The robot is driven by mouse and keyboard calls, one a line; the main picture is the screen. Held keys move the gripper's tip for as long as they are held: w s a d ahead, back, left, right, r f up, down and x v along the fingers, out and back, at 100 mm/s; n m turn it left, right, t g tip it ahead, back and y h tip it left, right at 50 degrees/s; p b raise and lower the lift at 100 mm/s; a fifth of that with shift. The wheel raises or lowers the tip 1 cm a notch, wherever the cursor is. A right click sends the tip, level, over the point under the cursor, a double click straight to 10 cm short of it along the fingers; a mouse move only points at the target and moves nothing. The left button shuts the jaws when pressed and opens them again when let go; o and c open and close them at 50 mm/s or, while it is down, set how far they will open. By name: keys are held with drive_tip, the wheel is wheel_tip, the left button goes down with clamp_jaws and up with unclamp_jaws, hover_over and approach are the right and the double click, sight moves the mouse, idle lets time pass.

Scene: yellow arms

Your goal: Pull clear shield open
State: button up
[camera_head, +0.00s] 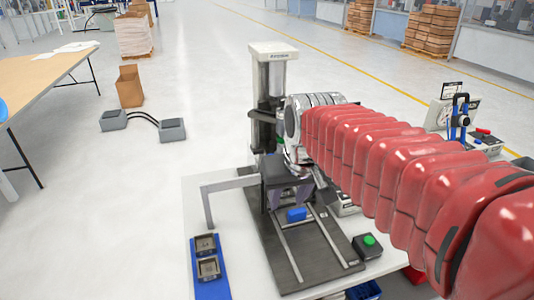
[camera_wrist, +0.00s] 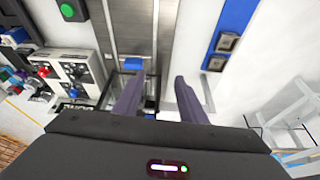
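My gripper (camera_head: 288,202) is at the press-like machine (camera_head: 272,85), above its dark base plate with two rails. In the wrist view my gripper (camera_wrist: 157,82) has its two purple-grey fingers spread apart, with nothing between them. The fingers and bar look apart.
A blue block (camera_head: 296,214) sits on the base plate (camera_head: 305,250). A green button box (camera_head: 369,245) stands at the front right, and a blue tray (camera_head: 209,270) with two square parts at the front left.

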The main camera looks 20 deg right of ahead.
drive_tip(key=w+d+r+n, duration=0.1)
drive_tip(key=w+r, duration=1)
drive_tip(key=w, duration=0.1)
drive_tip(key=shift+w+d+r, duration=0.3)
drive_tip(key=shift+w, duration=0.05)
drive_tip(key=shift+f, duration=0.1)
drive_tip(key=x, duration=1.3)
drive_tip(key=shift+w+a+f, duration=0.1)
drive_tip(key=shift+w+f, duration=0.1)
drive_tip(key=shift+f, duration=0.1)
drive_tip(key=shift+c, duration=0.2)
clamp_jaws()
